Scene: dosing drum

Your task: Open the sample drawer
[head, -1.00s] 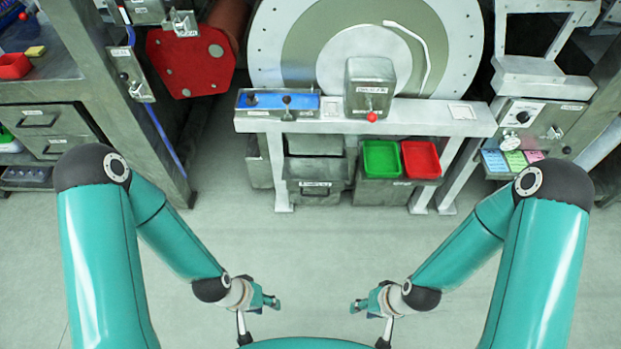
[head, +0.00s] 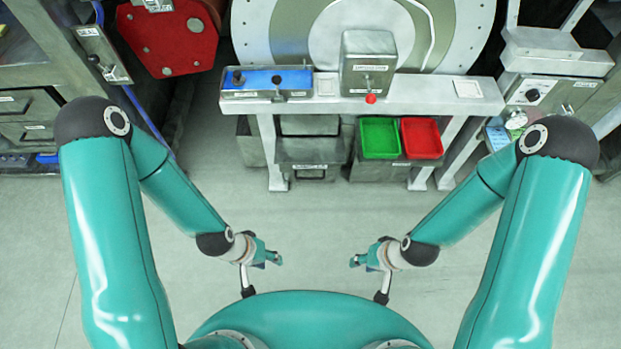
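A grey drawer front (head: 312,172) with a handle and a small label sits closed below the white bench, left of the green tray. More drawers with handles (head: 20,105) show in the cabinet at the far left. The labels are too small to read, so I cannot tell which one is the sample drawer. My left gripper (head: 272,257) and my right gripper (head: 357,258) hang over the open floor in front of the bench, apart from any drawer. Both seem empty. Their fingers are too small and side-on to judge the opening.
The white bench (head: 410,104) carries a blue control panel (head: 262,82) and a grey box (head: 368,60) with a red-tipped lever. A green tray (head: 380,137) and a red tray (head: 421,138) sit below it. A large drum (head: 258,35) stands behind. The floor between is clear.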

